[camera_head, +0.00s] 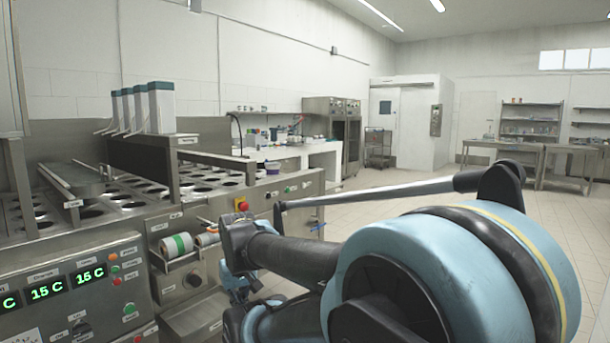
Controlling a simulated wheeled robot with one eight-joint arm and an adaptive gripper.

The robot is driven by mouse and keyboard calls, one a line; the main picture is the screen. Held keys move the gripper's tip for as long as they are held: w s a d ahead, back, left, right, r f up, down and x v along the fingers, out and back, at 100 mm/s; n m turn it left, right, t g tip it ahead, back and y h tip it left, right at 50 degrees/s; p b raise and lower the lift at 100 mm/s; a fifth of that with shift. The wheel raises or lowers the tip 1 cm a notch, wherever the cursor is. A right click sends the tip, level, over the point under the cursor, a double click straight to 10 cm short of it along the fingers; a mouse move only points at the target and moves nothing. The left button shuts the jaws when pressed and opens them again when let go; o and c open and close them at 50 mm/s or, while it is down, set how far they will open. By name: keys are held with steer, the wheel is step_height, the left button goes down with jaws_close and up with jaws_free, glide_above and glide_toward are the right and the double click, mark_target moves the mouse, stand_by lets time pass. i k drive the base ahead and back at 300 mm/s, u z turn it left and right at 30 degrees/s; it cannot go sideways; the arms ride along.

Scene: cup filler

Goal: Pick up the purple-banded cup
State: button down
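My blue and black arm fills the lower right and hides part of the machine's front and the floor. My gripper cannot be made out.
The steel machine (110,240) with rows of round holes stands at left, its control panel (75,290) nearest. A white counter (290,152) with small items stands behind it. Steel tables (570,150) and shelves stand far right. Tiled floor (370,182) is open between.

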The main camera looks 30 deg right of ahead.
mark_target(272, 170)
steer(key=z, duration=0.6)
steer(key=k, duration=0.55)
steer(key=z, duration=0.6)
steer(key=i, duration=1.05)
steer(key=z, duration=0.45)
steer(key=i, duration=1.15)
steer(key=u, duration=0.5)
steer(key=i, duration=0.65)
steer(key=u, duration=0.3)
